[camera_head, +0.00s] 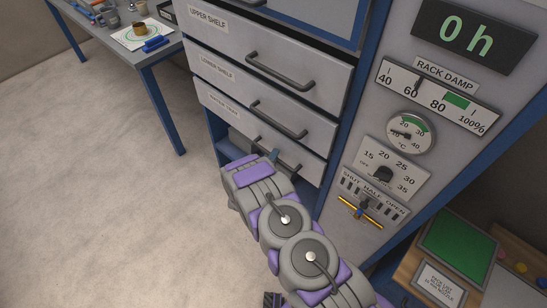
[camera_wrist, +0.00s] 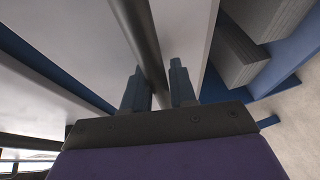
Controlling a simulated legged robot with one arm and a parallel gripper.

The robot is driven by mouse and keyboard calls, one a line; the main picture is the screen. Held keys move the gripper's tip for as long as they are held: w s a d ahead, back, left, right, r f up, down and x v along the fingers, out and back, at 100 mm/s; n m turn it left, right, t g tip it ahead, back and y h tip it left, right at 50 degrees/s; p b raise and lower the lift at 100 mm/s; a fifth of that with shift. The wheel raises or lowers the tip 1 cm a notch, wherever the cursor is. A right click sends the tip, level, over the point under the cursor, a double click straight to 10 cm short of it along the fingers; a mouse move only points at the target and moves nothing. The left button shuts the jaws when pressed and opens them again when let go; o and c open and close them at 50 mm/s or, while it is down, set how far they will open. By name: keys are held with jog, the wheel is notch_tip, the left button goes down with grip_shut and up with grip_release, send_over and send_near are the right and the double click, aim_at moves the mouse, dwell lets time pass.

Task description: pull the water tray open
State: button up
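The water tray (camera_head: 223,109) is the lowest labelled drawer of the grey cabinet, under the lower shelf drawer. Its front looks flush with the drawers above. Its dark bar handle (camera_head: 292,163) is partly hidden by my gripper (camera_head: 268,153). In the wrist view the handle bar (camera_wrist: 142,40) runs between the two blue fingertips of my gripper (camera_wrist: 159,88). The fingers straddle the bar closely. I cannot tell whether both press on it.
The lower shelf drawer (camera_head: 228,78) and upper shelf drawer (camera_head: 255,45) sit above, with similar handles. A control panel with dials (camera_head: 408,133) is to the right. A blue-legged table (camera_head: 165,95) stands at the left. The floor (camera_head: 90,190) in front is clear.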

jog(key=shift+f, duration=0.1)
grip_shut()
jog(key=shift+s, duration=0.1)
jog(key=s+a, duration=0.8)
jog(key=s, duration=0.3)
jog(key=s+a+p, duration=0.1)
jog(key=s+a, duration=0.8)
jog(key=s, duration=0.2)
jog(key=shift+s+a, duration=0.15)
jog(key=shift+s, duration=0.25)
jog(key=shift+f, duration=0.15)
jog(key=shift+o, duration=2)
grip_release()
jog(key=shift+w+a, duration=0.1)
jog(key=shift+w, duration=0.05)
jog(key=shift+r, duration=0.2)
